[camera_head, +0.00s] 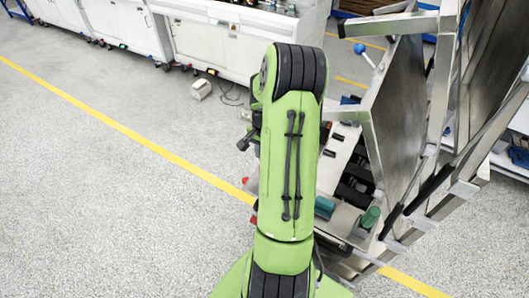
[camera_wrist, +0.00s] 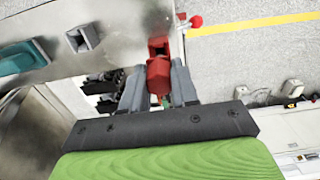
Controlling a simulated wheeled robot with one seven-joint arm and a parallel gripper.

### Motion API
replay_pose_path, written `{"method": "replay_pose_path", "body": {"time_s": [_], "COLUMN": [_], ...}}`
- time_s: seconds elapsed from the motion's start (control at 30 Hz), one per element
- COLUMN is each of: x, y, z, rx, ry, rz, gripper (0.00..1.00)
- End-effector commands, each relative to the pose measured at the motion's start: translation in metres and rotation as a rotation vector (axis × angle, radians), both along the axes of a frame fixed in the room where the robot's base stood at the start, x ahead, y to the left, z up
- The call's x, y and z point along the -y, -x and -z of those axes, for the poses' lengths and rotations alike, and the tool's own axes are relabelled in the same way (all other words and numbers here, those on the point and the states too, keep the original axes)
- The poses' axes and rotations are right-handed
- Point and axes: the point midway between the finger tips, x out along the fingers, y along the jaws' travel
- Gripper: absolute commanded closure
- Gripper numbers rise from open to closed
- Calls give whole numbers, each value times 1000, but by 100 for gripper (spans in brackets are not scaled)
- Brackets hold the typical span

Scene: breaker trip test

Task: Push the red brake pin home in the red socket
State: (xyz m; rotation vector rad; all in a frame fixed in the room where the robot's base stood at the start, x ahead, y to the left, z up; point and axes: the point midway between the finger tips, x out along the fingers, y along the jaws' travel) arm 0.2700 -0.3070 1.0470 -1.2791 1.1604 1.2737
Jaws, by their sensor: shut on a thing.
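In the wrist view my gripper (camera_wrist: 158,82) is shut, its two grey fingers on either side of the red brake pin (camera_wrist: 158,74). The pin's blocky red body lies between the fingertips. Just beyond it is the red socket (camera_wrist: 158,43), a small square-edged holder at the panel's edge. The pin overlaps the socket in this view, and I cannot tell how deep it sits. In the head view my green arm hides my gripper, the pin and most of the panel front.
A metal panel carries an empty grey square socket (camera_wrist: 83,38) and a teal handle (camera_wrist: 20,57). A red ball knob (camera_wrist: 196,21) stands right of the red socket. In the head view a large metal frame (camera_head: 405,110) stands at right. Open floor (camera_head: 90,200) lies left.

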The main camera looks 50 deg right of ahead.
Motion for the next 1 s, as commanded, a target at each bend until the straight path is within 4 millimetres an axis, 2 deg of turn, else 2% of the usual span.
{"method": "replay_pose_path", "body": {"time_s": [1.0], "x": [0], "y": [0], "z": [27], "rx": [0], "ry": [0], "rz": [0], "gripper": [100]}}
